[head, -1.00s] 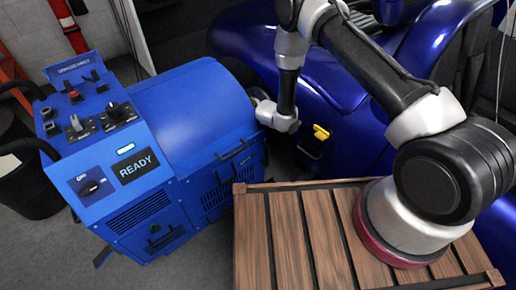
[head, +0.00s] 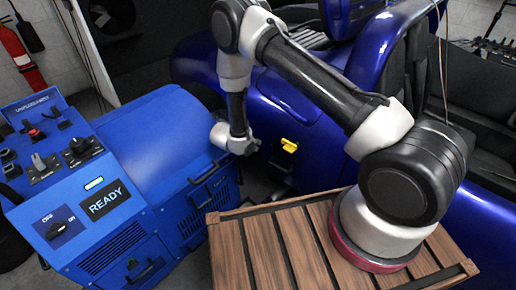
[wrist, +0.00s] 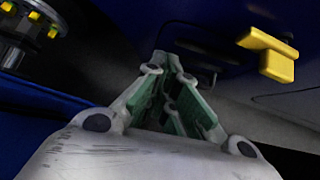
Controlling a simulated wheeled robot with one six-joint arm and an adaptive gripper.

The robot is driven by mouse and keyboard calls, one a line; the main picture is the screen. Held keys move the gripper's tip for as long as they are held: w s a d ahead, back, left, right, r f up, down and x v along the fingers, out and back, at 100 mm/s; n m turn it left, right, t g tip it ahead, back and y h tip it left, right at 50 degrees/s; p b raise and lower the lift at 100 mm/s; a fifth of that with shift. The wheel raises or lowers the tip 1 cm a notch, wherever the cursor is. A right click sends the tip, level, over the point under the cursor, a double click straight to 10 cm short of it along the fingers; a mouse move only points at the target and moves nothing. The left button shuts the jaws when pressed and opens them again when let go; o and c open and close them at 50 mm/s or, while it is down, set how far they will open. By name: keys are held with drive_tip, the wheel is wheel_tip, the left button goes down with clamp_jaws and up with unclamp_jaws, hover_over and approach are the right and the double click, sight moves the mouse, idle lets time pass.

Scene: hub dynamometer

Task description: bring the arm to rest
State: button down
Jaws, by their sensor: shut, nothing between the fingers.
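My arm (head: 320,85) rises from its round base on the wooden slatted platform (head: 262,250), bends at the top and hangs down between the blue machine and the blue car. In the head view its wrist end (head: 235,137) is left of a yellow handle (head: 289,145), and the fingers cannot be made out. In the wrist view my gripper (wrist: 167,75) has its green-padded fingers drawn together with nothing between them. The yellow handle (wrist: 268,53) shows to the right, apart from the fingers.
The blue dynamometer cabinet (head: 150,140) stands close on the left, with a lit READY sign (head: 104,201) and knobs. The blue car body (head: 300,110) is close behind the arm. A metal hub with yellow bolts (wrist: 28,30) shows upper left in the wrist view.

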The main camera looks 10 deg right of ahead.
drive_tip(key=v, duration=0.7)
drive_tip(key=s+d+r+m+g+h, duration=0.1)
drive_tip(key=s+d+m+g+h, duration=0.15)
drive_tip(key=s+d, duration=0.3)
drive_tip(key=s+d+r+m+g, duration=0.2)
drive_tip(key=d+r+m, duration=0.15)
drive_tip(key=r, duration=0.25)
drive_tip(key=s+d+r+m+g+y, duration=0.1)
drive_tip(key=s+d+r+m, duration=0.2)
drive_tip(key=r, duration=0.4)
drive_tip(key=s+d+r+m+g, duration=0.1)
drive_tip(key=d+r+m+g, duration=0.1)
drive_tip(key=d+r+m, duration=0.3)
drive_tip(key=s+d+r+m+t+y, duration=0.3)
drive_tip(key=s+r+m, duration=0.3)
drive_tip(key=s+r, duration=0.4)
drive_tip(key=s+d+r+m+t+y, duration=0.3)
drive_tip(key=s+r+m+y, duration=0.2)
drive_tip(key=s+r, duration=0.5)
wheel_tip(320, 180, up, 7)
drive_tip(key=shift+s+f+m, duration=0.2)
drive_tip(key=shift+f+m, duration=0.05)
drive_tip(key=shift+m, duration=0.25)
